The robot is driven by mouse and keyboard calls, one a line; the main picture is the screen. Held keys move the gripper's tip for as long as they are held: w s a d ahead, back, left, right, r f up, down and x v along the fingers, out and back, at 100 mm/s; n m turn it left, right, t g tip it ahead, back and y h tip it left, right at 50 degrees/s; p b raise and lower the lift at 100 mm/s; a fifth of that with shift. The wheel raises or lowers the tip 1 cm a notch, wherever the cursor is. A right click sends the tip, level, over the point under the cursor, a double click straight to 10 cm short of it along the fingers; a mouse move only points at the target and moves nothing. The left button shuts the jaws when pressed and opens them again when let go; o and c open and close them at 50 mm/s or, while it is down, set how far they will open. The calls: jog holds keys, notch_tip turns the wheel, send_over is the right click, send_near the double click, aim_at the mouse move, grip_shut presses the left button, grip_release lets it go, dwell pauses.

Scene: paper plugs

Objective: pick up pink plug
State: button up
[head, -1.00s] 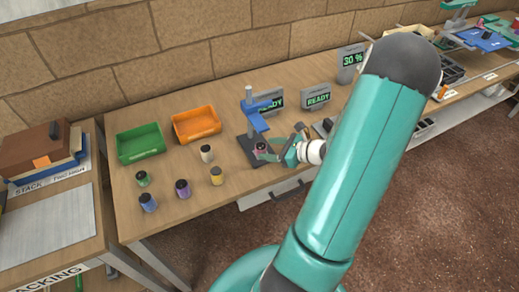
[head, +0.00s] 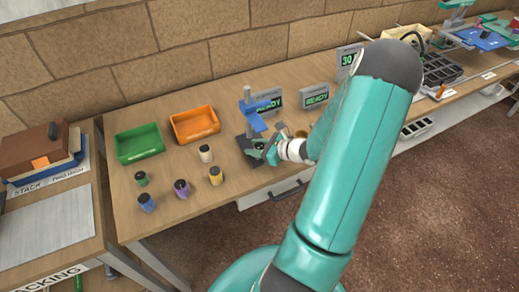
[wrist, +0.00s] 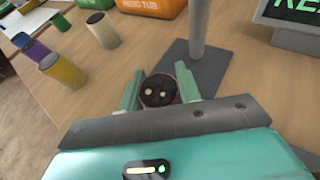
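The pink plug (wrist: 158,92) shows in the wrist view with its dark, round top facing the camera and a thin pink edge. My gripper (wrist: 158,88) has one teal finger close against each side of it, and appears shut on it. In the head view, my gripper (head: 264,150) is down at the dark base of the blue-armed press stand, and it hides most of the plug. I cannot tell whether the plug touches the base.
The press stand's post (wrist: 197,30) rises just beyond the plug. Green (head: 141,180), purple (head: 182,188), blue (head: 147,203), yellow (head: 216,176) and cream (head: 206,153) plugs stand to the left. A green bin (head: 140,143) and orange bin (head: 195,125) sit behind them.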

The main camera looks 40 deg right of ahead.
jog(key=shift+c, duration=0.4)
jog(key=shift+r, duration=0.8)
notch_tip(320, 180, up, 2)
jog(key=shift+r, duration=0.1)
jog(key=s+d, duration=0.3)
jog(key=s, duration=0.5)
jog(key=s+d, duration=0.3)
jog(key=s, duration=0.5)
jog(key=shift+s+d, duration=0.25)
jog(key=shift+s, duration=0.15)
